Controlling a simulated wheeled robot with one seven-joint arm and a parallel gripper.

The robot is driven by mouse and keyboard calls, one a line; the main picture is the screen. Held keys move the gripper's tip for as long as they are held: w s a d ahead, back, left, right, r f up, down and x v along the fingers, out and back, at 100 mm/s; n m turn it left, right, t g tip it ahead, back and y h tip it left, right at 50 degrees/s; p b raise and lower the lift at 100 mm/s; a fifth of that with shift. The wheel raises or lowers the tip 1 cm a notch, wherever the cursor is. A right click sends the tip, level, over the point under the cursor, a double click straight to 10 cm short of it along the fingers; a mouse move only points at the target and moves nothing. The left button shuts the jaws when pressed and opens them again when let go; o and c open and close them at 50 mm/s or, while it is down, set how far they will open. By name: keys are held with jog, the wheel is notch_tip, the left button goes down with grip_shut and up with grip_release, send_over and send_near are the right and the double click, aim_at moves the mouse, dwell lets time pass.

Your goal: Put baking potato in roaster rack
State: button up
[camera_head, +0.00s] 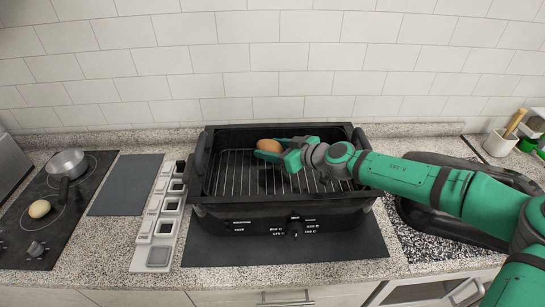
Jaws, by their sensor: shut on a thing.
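A brown baking potato (266,146) is held at the tip of my gripper (272,152), which is green and shut on it. The potato and gripper are over the open black roaster (245,213), towards its back middle. The wire roaster rack (228,177) lies inside the roaster, its bars showing left of and below the gripper. My gripper and arm hide part of the rack on the right. The exact height of the potato above the rack is hard to tell.
The roaster stands on a dark mat (350,250), its walls and side handles raised around the rack. Left are a pale strip of square holders (143,228), a grey mat (125,183) and a cooktop with a pot (67,163) and a tan round object (39,209). A black basin (428,218) is right.

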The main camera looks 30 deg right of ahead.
aim_at(272, 164)
jog(key=shift+w+d+f, duration=0.15)
jog(key=shift+d+f, duration=0.1)
jog(key=shift+f, duration=1.7)
jog(key=shift+f, duration=0.3)
jog(key=o, duration=1.1)
jog(key=shift+r, duration=0.1)
jog(key=shift+d+r, duration=0.1)
jog(key=shift+r, duration=0.15)
jog(key=v, duration=0.7)
jog(key=shift+s, duration=0.2)
